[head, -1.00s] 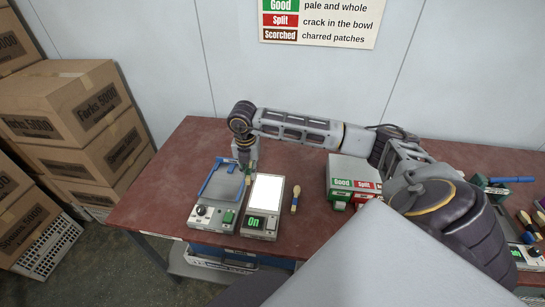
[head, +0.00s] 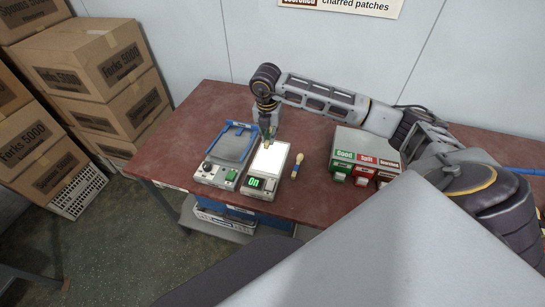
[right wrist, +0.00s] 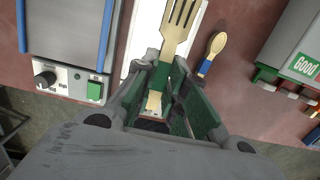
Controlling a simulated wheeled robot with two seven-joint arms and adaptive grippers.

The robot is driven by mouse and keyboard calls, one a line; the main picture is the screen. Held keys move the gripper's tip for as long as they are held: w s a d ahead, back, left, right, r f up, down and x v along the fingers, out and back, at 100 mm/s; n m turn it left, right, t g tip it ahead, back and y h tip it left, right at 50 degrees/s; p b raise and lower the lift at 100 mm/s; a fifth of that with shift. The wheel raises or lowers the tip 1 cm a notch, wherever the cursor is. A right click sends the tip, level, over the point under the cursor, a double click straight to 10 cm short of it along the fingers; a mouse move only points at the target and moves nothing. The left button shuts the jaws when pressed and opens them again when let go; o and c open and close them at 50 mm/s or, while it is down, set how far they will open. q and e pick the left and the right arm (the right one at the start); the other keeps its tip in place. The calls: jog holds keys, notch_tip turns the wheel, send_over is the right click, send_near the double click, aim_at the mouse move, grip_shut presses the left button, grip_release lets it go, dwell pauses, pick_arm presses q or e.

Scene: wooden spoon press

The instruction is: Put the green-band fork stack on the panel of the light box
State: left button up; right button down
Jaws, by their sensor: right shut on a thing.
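My right gripper (head: 266,132) is shut on the green-band fork stack (right wrist: 179,32). The stack is pale wood with a green band between the fingers, and its tines point to the top of the right wrist view. The light box (head: 259,194) has a bright white panel (head: 275,161) and a green "On" display. The gripper and forks are over the far end of the panel; in the right wrist view the forks cover part of the white panel (right wrist: 133,42). I cannot tell whether they touch it. My left gripper is not in view.
A grey device with a blue frame (head: 232,125) stands close left of the light box. A spoon with a blue band (head: 297,165) lies just right of it. A box with Good, Split and Scorched labels (head: 368,140) stands farther right on the red table (head: 313,110).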

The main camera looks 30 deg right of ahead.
jog(key=shift+w+a, duration=0.1)
jog(key=shift+w, duration=0.05)
jog(key=shift+f, duration=0.1)
send_over(269, 159)
jog(key=shift+f+p, duration=0.45)
jog(key=shift+f, duration=2.65)
jog(key=shift+f, duration=0.1)
jog(key=shift+f, duration=1.75)
jog(key=shift+f, duration=0.15)
jog(key=c, duration=1.5)
grip_release()
jog(key=shift+o, duration=0.2)
